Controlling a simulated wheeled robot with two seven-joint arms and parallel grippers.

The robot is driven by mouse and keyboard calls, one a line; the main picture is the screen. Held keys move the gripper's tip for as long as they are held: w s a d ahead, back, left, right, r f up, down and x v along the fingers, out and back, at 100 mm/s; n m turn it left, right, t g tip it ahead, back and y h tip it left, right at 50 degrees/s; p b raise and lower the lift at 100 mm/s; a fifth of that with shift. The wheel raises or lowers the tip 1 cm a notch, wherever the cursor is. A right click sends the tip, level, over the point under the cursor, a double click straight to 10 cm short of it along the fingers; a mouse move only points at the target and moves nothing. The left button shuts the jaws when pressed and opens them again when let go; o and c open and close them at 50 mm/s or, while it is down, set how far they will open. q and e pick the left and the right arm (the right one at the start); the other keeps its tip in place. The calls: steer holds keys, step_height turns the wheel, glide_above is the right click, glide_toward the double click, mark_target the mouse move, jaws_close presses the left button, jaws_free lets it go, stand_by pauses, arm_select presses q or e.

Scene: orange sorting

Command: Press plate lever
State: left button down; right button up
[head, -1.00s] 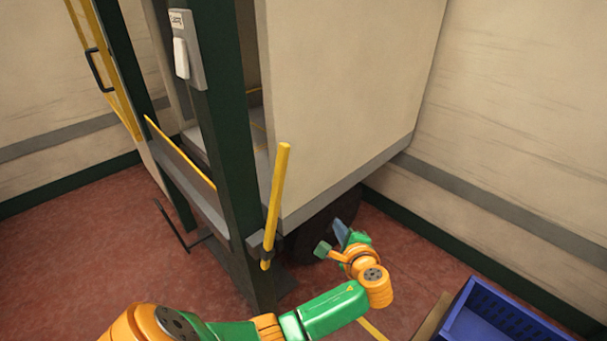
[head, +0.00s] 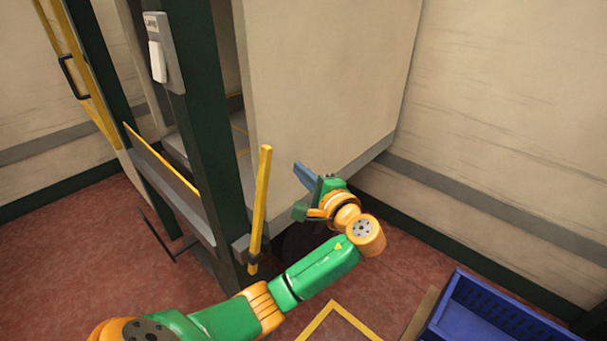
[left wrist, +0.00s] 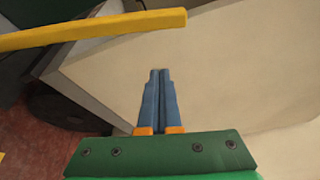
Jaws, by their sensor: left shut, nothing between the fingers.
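The plate lever is a yellow bar (head: 260,203) on a dark pivot at the front corner post of the booth. It stands nearly upright, leaning slightly right at the top. In the left wrist view the yellow bar (left wrist: 95,29) crosses the upper left, beyond the fingertips. My left gripper (head: 301,170) is to the right of the lever, apart from it, in front of the beige panel. Its two blue-grey fingers (left wrist: 158,75) are together with nothing between them. My right gripper is in neither view.
A beige panel (head: 325,80) with a grey lower edge stands behind my gripper. A dark green post (head: 205,120) with a white switch (head: 158,61) is at the left. A blue crate (head: 490,310) lies at the lower right. Red floor is open at left.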

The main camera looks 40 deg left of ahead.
arm_select(q)
steer(key=a+p, duration=0.1)
steer(key=s+a+p, duration=0.1)
steer(key=a, duration=0.1)
steer(key=a+p, duration=0.1)
steer(key=a, duration=0.1)
steer(key=shift+s+r, duration=0.25)
steer(key=shift+s, duration=0.15)
steer(key=shift+a, duration=0.1)
steer(key=shift+a, duration=0.1)
